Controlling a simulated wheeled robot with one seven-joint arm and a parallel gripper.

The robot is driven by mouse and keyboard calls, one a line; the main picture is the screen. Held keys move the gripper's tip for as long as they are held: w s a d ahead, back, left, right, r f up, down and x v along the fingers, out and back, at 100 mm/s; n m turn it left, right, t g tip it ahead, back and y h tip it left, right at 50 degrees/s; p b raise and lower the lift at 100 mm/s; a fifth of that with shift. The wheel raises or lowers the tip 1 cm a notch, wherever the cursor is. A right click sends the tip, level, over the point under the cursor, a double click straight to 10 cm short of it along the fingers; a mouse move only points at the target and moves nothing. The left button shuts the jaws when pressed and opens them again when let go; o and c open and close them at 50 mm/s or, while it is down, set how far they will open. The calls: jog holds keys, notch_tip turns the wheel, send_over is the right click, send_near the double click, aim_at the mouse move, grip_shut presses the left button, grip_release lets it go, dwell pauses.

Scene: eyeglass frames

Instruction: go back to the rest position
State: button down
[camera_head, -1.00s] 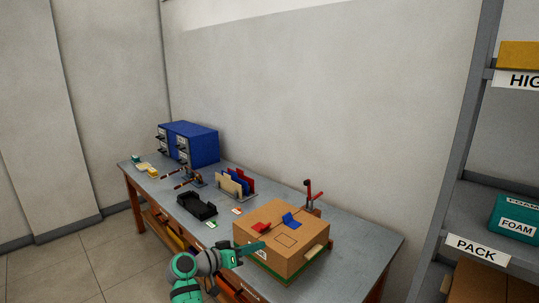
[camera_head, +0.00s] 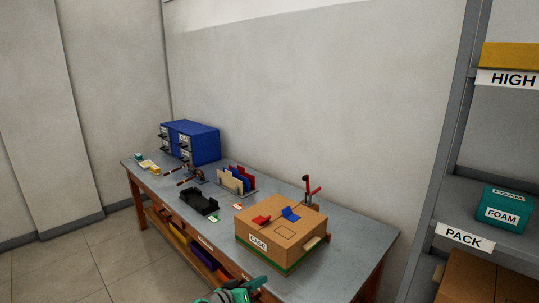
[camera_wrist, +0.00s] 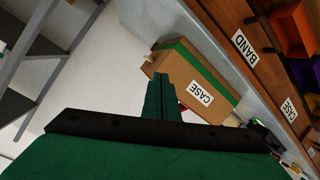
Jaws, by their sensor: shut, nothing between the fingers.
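My gripper (camera_head: 252,284) is at the bottom edge of the head view, in front of the table's near edge and below the case. In the wrist view my gripper (camera_wrist: 163,98) has its green fingers together with nothing between them. The brown cardboard case (camera_head: 262,240) stands on the grey table (camera_head: 345,247), with a red piece (camera_head: 262,219) and a blue piece (camera_head: 291,214) on top. The case also shows in the wrist view (camera_wrist: 205,80), beyond the fingertips and apart from them as far as I can tell.
A black tray (camera_head: 199,202), a rack of coloured panels (camera_head: 236,181), a blue drawer cabinet (camera_head: 196,143) and a red-handled tool (camera_head: 310,188) stand on the table. A shelf unit (camera_head: 452,160) with a teal foam box (camera_head: 502,209) is at right. Open floor (camera_head: 95,265) lies left.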

jog(key=s+f+n+y, duration=0.35)
jog(key=s+f, duration=0.75)
jog(key=f, duration=0.5)
jog(key=s+d+f+t+y, duration=0.1)
jog(key=s+f+y, duration=0.15)
jog(key=s, duration=0.65)
jog(key=s+f+y, duration=0.2)
jog(key=s+f, duration=0.2)
jog(key=s, duration=0.5)
jog(key=s+r+y, duration=0.1)
jog(key=s, duration=0.8)
jog(key=s+d+r+m+t, duration=0.2)
jog(key=s+r+t, duration=0.1)
jog(key=s+r, duration=1.5)
jog(key=shift+s+d, duration=0.3)
jog(key=shift+s, duration=0.6)
jog(key=shift+w, duration=0.1)
